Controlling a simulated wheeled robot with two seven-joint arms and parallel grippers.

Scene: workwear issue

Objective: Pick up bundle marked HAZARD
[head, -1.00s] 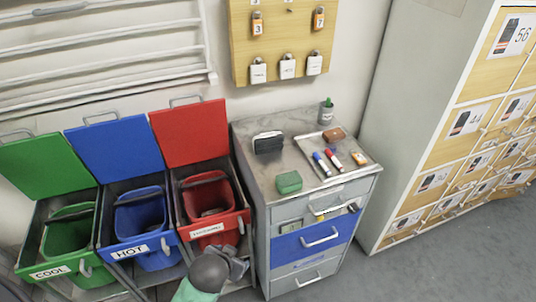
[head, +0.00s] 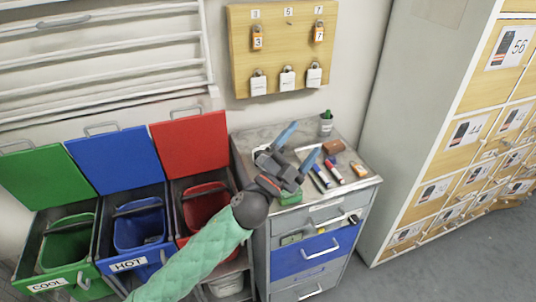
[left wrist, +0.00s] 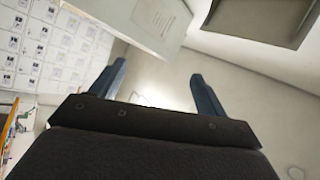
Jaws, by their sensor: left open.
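I see no bundle that I can read as marked HAZARD. Three lidded bins stand open: a green bin (head: 68,240), a blue bin (head: 140,228) labelled HOT, and a red bin (head: 203,205) whose front is partly hidden by my left arm. My left gripper (head: 299,146) is open and appears empty over the top of the grey drawer cabinet (head: 352,196), to the right of the red bin. Its fingers also show apart in the left wrist view (left wrist: 158,75), with nothing between them. My right gripper is out of view.
Markers (head: 325,173), a brown item (head: 333,147), a green block (head: 290,196) and a pen cup (head: 326,122) sit on the cabinet. A padlock board (head: 280,50) hangs behind. Lockers (head: 490,110) stand right; grey floor (head: 430,260) is clear.

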